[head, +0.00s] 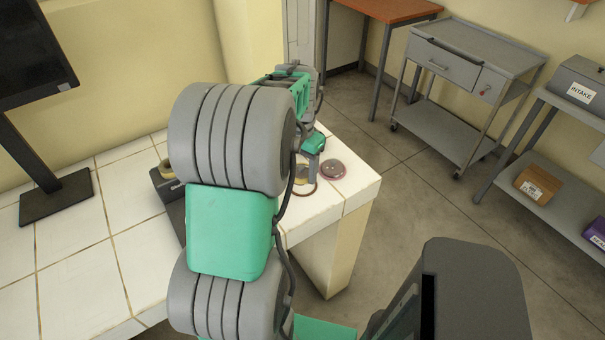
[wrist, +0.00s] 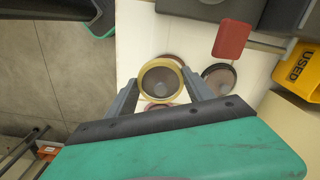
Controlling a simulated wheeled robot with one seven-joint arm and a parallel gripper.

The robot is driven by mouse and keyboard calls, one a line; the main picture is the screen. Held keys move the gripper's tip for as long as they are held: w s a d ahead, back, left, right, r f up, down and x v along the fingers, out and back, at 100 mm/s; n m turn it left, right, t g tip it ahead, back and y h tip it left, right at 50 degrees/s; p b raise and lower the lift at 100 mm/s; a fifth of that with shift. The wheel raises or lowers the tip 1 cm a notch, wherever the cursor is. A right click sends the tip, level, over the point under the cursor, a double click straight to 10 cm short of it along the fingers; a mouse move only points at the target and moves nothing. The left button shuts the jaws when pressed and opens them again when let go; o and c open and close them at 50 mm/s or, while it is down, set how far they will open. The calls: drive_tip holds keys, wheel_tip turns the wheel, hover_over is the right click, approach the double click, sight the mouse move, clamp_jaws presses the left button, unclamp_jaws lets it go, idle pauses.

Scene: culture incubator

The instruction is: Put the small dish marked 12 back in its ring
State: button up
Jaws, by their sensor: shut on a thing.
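A small round dish with a yellow rim and a dark greyish middle (wrist: 160,80) sits between the fingers of my gripper (wrist: 160,76) in the wrist view. The gripper is shut on it. No number is readable on it. In the head view my gripper (head: 312,158) is over the white tiled bench near its right corner, partly hidden by my arm.
The wrist view shows a red block (wrist: 232,39) and a yellow bin marked USED (wrist: 299,70). A dark monitor (head: 35,50) stands left.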

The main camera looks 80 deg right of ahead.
sight(302, 177)
drive_tip(key=d+f, duration=0.1)
drive_tip(key=f, duration=0.3)
drive_tip(key=d+f+p, duration=0.1)
drive_tip(key=f, duration=0.1)
drive_tip(key=shift+w+d, duration=0.1)
drive_tip(key=shift+d, duration=0.2)
drive_tip(key=o, duration=1.5)
drive_tip(key=shift+o, duration=0.2)
